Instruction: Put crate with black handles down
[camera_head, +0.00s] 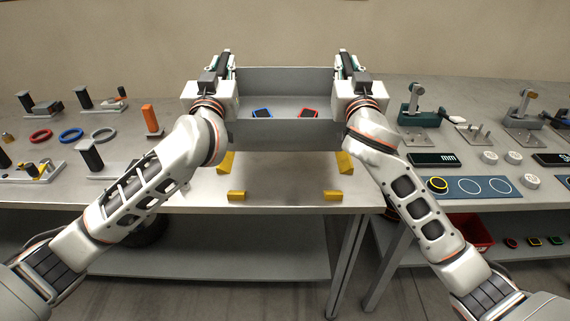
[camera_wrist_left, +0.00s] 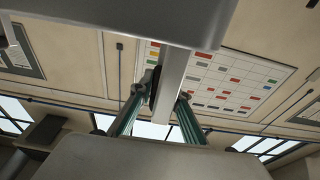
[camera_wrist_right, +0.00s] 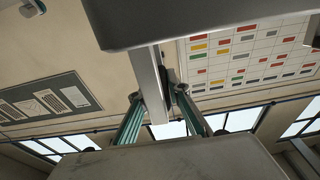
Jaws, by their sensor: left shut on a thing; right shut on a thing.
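The grey crate (camera_head: 275,133) is held up between my two arms, above the back part of the left table. A blue-rimmed piece (camera_head: 261,113) and a red-rimmed piece (camera_head: 308,113) lie inside it. My left gripper (camera_head: 228,64) is shut on the crate's left side, and my right gripper (camera_head: 345,62) is shut on its right side. The wrist views show the fingers on either side of a grey bar of the crate, at the left (camera_wrist_left: 170,85) and at the right (camera_wrist_right: 155,90). The black handles are mostly hidden by the grippers.
Yellow corner blocks (camera_head: 237,196) (camera_head: 331,196) (camera_head: 345,162) stand on the table (camera_head: 285,180) below the crate. Stands and coloured rings (camera_head: 71,134) fill the table's left part. A second table at right holds clamps (camera_head: 421,105) and a blue mat (camera_head: 475,188).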

